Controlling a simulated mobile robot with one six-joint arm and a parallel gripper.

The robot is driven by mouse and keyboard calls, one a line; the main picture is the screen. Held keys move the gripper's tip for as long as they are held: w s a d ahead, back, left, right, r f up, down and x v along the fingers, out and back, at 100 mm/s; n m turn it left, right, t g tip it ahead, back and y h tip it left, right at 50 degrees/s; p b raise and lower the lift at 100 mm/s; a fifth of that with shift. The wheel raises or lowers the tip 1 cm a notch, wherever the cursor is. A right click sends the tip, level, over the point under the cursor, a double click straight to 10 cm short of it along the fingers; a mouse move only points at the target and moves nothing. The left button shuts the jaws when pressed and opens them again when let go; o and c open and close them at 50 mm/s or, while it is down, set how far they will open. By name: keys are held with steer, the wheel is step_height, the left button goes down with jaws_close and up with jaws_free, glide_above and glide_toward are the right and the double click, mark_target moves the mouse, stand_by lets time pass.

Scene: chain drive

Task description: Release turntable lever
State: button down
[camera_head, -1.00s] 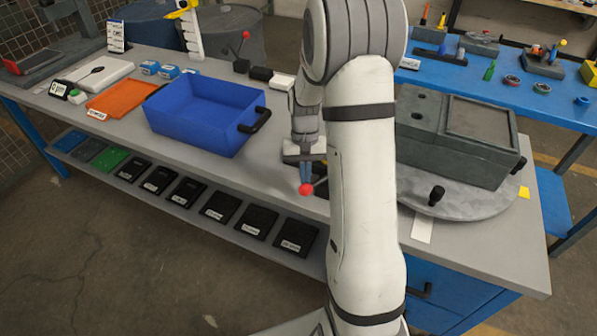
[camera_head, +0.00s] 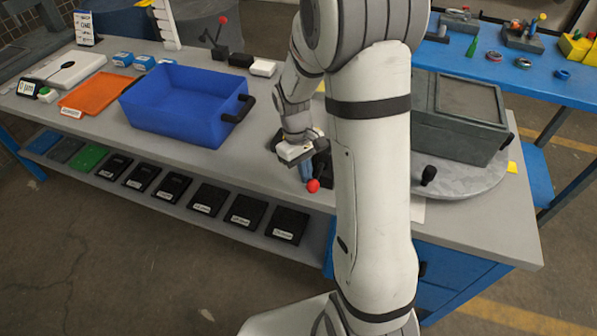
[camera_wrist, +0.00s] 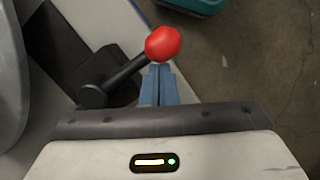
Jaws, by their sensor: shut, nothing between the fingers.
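The turntable lever has a red ball knob (camera_head: 313,186) on a dark rod near the table's front edge. In the wrist view the red knob (camera_wrist: 163,43) is just beyond my fingertips, and its rod (camera_wrist: 122,72) slants down left to a dark pivot. My gripper (camera_head: 306,175) is shut and empty, right beside the knob; its blue fingers (camera_wrist: 158,80) are together in the wrist view. I cannot tell whether they touch the knob. The round grey turntable (camera_head: 460,181) carries a grey box-shaped fixture (camera_head: 458,120) on the right. My arm hides the turntable's left part.
A blue bin (camera_head: 185,112) with black handles stands left of my gripper. An orange tray (camera_head: 93,94) lies farther left. The floor in front is clear.

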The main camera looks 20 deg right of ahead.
stand_by(0.4)
steer(key=d+p+v, duration=0.1)
steer(key=p+v, duration=0.6)
steer(key=v, duration=0.3)
steer(key=shift+a, duration=0.5)
